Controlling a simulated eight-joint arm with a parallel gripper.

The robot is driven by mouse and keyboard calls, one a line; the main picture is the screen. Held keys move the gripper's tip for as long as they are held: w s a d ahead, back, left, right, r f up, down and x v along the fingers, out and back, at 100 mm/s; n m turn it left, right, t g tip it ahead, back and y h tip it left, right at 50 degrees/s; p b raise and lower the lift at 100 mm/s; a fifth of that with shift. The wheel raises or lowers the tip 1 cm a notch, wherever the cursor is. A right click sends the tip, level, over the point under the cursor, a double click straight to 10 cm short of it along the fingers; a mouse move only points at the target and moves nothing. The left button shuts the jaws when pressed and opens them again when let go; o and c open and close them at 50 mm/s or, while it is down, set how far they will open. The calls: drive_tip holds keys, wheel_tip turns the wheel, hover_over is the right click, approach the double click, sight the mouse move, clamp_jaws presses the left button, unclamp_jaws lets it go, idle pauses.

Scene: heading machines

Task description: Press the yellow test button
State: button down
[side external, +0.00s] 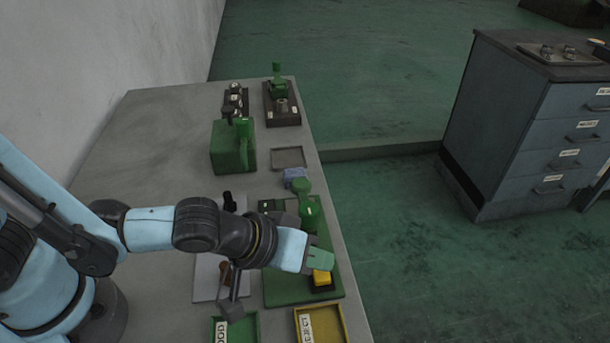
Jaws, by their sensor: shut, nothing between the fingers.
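The yellow test button (322,277) sits on a dark block at the front right of a green base plate (285,291) on the bench. My gripper (324,262) is shut and empty, a pale green tip at the end of my light blue wrist. In the picture it is just above the button and overlaps its upper edge. I cannot tell whether it touches the button or is a little above it.
A green machine post (307,207) stands close behind my gripper. A green tray (236,328) and a yellow tray (320,325) lie in front. A larger green machine (232,150) stands farther back. The bench's right edge is close to the button.

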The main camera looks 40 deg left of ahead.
sight(315, 275)
idle(0.7)
drive_tip(key=shift+f, duration=0.45)
drive_tip(key=shift+r, duration=0.15)
drive_tip(key=shift+r, duration=0.3)
idle(0.4)
drive_tip(key=shift+r, duration=2.5)
